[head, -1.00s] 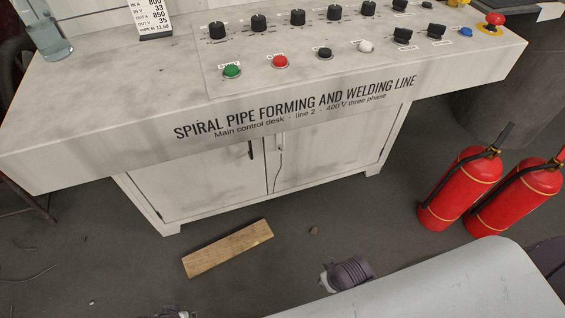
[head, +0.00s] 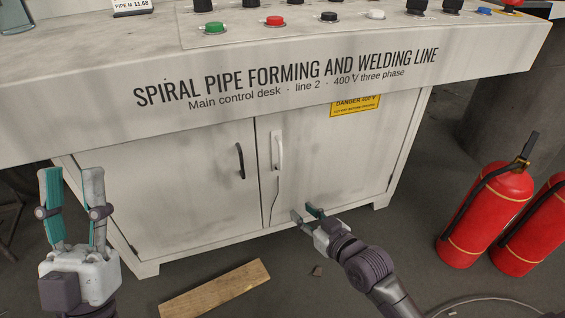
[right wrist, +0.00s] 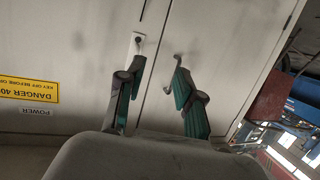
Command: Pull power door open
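The power door (head: 335,160) is the right door of the white desk cabinet, with a yellow danger sign (head: 355,105) and a white vertical handle (head: 277,152). It looks shut. The right wrist view shows its POWER label (right wrist: 37,112) and the white handle (right wrist: 137,42), partly hidden by one finger. My right gripper (head: 305,211) is open and empty, below and right of the handle in the head view; its spread fingers (right wrist: 158,72) also show in the right wrist view. My left gripper (head: 71,175) is open and empty, pointing up in front of the cabinet's left side.
The left door (head: 185,180) has a black handle (head: 240,160). The desk top overhangs both doors. A wooden plank (head: 215,290) lies on the floor in front. Red fire extinguishers (head: 487,212) stand at the right. A small stone (head: 317,270) lies near the plank.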

